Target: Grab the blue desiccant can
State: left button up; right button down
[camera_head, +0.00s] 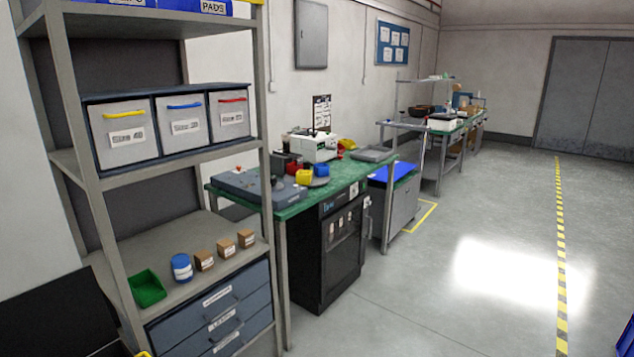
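The blue desiccant can (182,267) stands upright on the lower open shelf (215,237) of the grey rack at the left. It is blue with a pale label band. A green open bin (147,289) is just left of it, and a small brown box (204,261) is close on its right. Neither of my grippers shows in this view.
Two more brown boxes (226,248) continue the row. Grey drawers (221,318) sit below the shelf, and three bins (185,122) above it. Rack posts (101,220) stand at the front. A green-topped bench (340,176) stands beyond; the floor (450,260) at right is clear.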

aim_at(181, 263)
jog(key=u, duration=0.4)
jog(key=i+l+u, duration=0.1)
jog(key=u, duration=0.3)
jog(key=i+u, duration=0.1)
jog(key=u, duration=0.3)
jog(key=i+l+u, duration=0.25)
jog(key=l+u, duration=0.2)
jog(key=i+l+u, duration=0.1)
jog(key=l+u, duration=0.15)
jog(key=i+l+u, duration=0.15)
jog(key=l, duration=0.45)
jog(key=i+l+u, duration=0.15)
jog(key=l, duration=0.5)
jog(key=l+u, duration=0.2)
jog(key=l, duration=0.95)
jog(key=i+l, duration=0.15)
jog(key=l, duration=0.95)
jog(key=i, duration=0.05)
